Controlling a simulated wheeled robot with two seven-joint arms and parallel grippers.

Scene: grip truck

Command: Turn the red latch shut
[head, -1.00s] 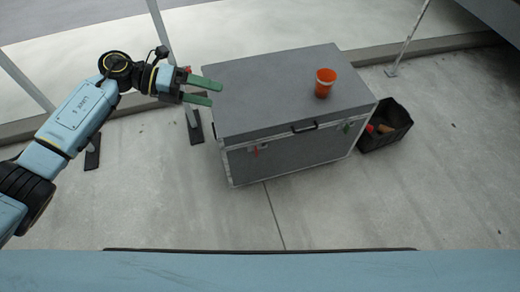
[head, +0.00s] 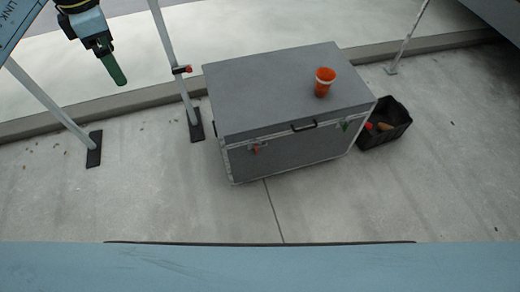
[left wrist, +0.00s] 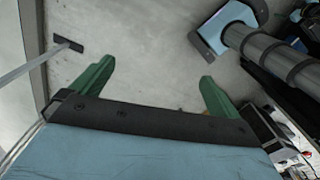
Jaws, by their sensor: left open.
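A small red latch (head: 257,149) is on the front face of the grey case (head: 235,99), near its left end just below the lid edge. It is too small to tell how far it is turned. My left gripper (head: 113,69) is at the upper left, well away from the case, with its green fingers pointing down and seen nearly edge-on. In the left wrist view the gripper (left wrist: 155,84) has its green fingers wide apart with only floor between them. My right gripper is not in view.
An orange bucket (head: 323,87) stands on the case lid. A green latch (head: 346,125) and a black handle (head: 303,126) are on the front. A black crate (head: 390,137) stands right of the case. The front floor is clear.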

